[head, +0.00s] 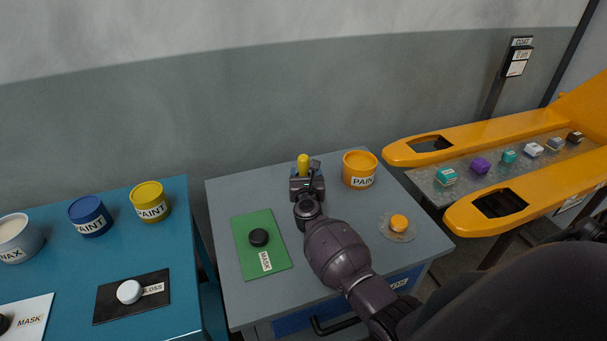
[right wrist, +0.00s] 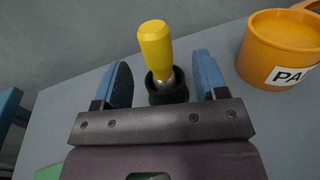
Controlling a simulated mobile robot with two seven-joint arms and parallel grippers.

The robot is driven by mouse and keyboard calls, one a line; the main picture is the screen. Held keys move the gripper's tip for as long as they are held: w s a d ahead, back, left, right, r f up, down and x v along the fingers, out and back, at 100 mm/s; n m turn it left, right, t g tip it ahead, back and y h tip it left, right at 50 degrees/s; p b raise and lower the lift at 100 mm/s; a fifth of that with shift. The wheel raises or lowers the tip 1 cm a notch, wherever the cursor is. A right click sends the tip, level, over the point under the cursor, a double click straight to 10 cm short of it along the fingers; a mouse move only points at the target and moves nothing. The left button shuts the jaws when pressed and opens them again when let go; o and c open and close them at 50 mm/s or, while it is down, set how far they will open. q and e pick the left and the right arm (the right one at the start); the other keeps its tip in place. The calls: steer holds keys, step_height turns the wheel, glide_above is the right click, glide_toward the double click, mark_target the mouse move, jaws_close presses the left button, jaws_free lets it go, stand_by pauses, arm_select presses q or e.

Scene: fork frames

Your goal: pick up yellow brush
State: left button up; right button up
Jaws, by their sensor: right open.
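The yellow brush (head: 303,162) stands upright on the grey table, its yellow handle on top. In the right wrist view the brush (right wrist: 155,48) has a metal collar and its lower end sits in a short black holder (right wrist: 167,90). My right gripper (head: 308,180) is over the back of the grey table, right at the brush. In the right wrist view its two blue fingers (right wrist: 163,85) are apart, one on each side of the brush and black holder, with gaps visible. My left gripper is not in view.
An orange paint pot (head: 359,169) stands just right of my right gripper. A green mat (head: 274,257) with a black lid and a clear disc with an orange lid (head: 399,222) lie nearer. A teal table (head: 75,272) is at left, orange forks (head: 440,150) at right.

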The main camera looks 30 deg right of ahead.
mark_target(304, 166)
steer(key=shift+w+d, duration=0.2)
steer(key=shift+w, duration=0.25)
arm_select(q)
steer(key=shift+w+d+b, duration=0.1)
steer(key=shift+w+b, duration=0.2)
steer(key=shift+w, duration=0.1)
arm_select(e)
steer(key=shift+x, duration=2.25)
steer(key=shift+a, duration=0.1)
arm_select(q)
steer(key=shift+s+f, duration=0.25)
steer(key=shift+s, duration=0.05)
arm_select(e)
steer(key=c, duration=1)
steer(key=shift+r, duration=0.1)
